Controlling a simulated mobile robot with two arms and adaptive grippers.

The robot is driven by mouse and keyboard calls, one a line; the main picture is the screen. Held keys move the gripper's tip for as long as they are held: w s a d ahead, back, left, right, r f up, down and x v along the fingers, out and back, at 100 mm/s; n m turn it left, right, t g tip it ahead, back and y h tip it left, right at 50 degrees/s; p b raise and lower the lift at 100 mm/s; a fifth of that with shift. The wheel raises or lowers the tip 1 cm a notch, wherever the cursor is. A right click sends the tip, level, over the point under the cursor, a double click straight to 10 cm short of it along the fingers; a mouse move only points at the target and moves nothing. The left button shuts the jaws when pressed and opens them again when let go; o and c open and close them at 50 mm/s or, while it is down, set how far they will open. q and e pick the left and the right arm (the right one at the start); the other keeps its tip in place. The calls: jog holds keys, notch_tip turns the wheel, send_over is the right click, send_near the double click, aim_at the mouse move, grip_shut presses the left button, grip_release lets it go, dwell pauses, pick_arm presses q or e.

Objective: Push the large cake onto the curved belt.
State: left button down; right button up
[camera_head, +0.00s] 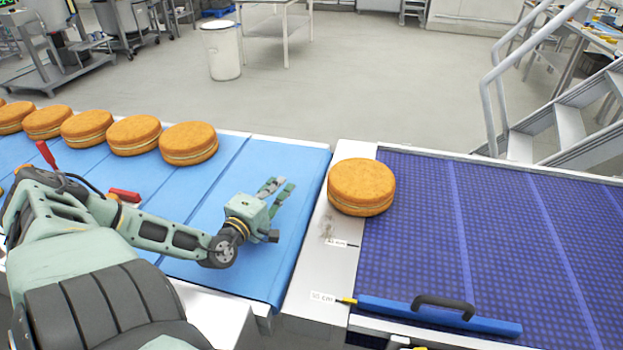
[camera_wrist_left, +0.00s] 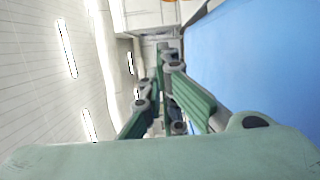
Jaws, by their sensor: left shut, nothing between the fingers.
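I see no clear curve in the part of the dark belt in view. My left gripper (camera_head: 278,187) is shut and empty above the light blue belt, left of the cake and apart from it. In the left wrist view the closed fingers (camera_wrist_left: 165,55) show beside the light blue belt (camera_wrist_left: 260,60). My right gripper is out of view.
Several more cakes (camera_head: 188,143) stand in a row along the far side of the light blue belt. A blue bar with a black handle (camera_head: 440,311) lies at the dark belt's front. A railing with steps (camera_head: 545,115) stands behind right. The dark belt right of the cake is clear.

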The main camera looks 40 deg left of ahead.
pick_arm(q)
jog(key=shift+f, duration=0.65)
jog(key=shift+w+b, duration=0.15)
jog(key=shift+b, duration=0.15)
jog(key=x, duration=0.9)
jog(key=shift+w+r, duration=0.15)
jog(key=shift+w, duration=0.1)
jog(key=d, duration=0.1)
jog(key=w+d+p, duration=0.1)
jog(key=shift+w+d, duration=0.3)
jog(key=shift+w, duration=0.05)
jog(key=shift+w+d, duration=0.15)
jog(key=shift+d, duration=0.25)
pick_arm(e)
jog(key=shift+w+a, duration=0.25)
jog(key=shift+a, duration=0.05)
